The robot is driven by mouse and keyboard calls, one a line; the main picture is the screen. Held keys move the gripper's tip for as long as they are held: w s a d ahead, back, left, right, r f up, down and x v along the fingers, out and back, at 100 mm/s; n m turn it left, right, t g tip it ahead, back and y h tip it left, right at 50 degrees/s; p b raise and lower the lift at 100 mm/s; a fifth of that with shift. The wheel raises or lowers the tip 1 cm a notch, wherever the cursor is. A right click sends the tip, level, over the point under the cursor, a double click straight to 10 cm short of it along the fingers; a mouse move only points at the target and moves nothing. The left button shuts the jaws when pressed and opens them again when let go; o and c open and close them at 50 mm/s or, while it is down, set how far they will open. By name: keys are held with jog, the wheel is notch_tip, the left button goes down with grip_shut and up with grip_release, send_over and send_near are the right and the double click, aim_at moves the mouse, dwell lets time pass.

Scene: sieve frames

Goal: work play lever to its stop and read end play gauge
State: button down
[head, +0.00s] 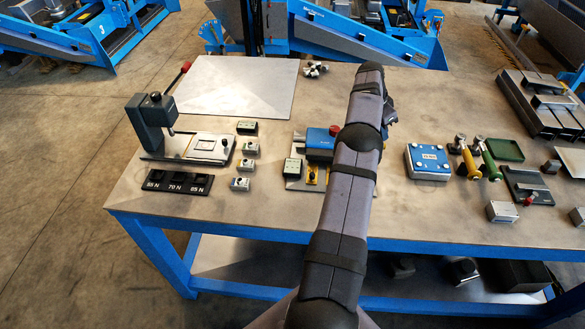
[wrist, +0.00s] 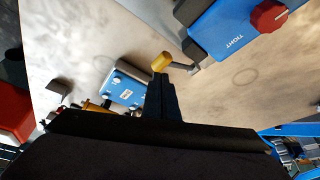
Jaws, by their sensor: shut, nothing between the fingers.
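A lever with a yellow knob (wrist: 162,62) and a grey arm (wrist: 182,66) shows in the wrist view, beside a blue unit (wrist: 228,30) marked TIGHT with a red knob (wrist: 268,15). In the head view the blue unit (head: 319,146) sits mid-table, partly behind my arm. My gripper (wrist: 161,80) is shut and empty, its tip at or just below the yellow knob; I cannot tell whether they touch. My arm hides the gripper in the head view.
A blue box (head: 428,161) stands right of my arm, with yellow and green handled tools (head: 466,158) beyond it. A press (head: 152,120) and several small metal blocks (head: 242,184) stand at left. A grey plate (head: 236,86) lies at the back.

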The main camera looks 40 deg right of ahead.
jog(key=shift+f+b, duration=0.4)
jog(key=shift+f, duration=0.5)
